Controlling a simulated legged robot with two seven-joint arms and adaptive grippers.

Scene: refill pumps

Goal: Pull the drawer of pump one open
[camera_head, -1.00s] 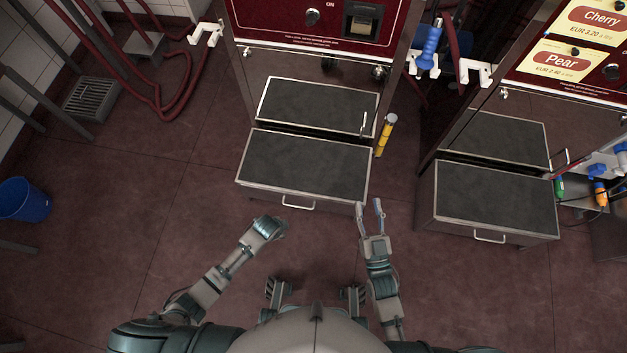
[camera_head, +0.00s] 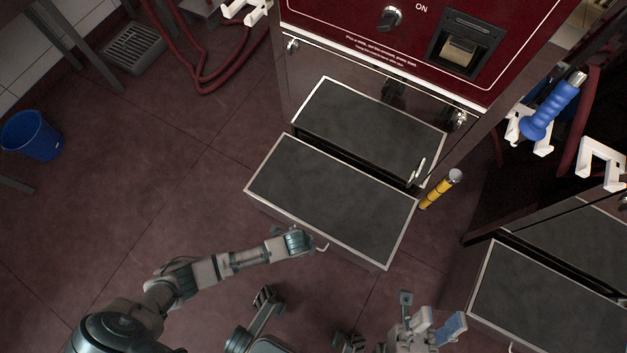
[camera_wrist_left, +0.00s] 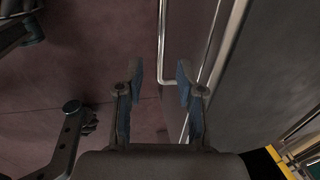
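The drawer of pump one (camera_head: 335,200) is a low metal box with a grey top and bright rim, in front of the red pump in the head view. Its silver handle (camera_head: 322,247) shows partly beside my left gripper (camera_head: 305,240); the hand hides the rest. In the left wrist view the handle (camera_wrist_left: 162,40) runs between the two spread fingertips of my left gripper (camera_wrist_left: 160,72), which is open; I cannot tell if it touches. My right gripper (camera_head: 437,324) is open and empty at the bottom of the head view, off the floor.
Pump one's red front (camera_head: 400,35) stands behind the drawer. A blue bucket (camera_head: 32,135) is far left. Floor in front is clear.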

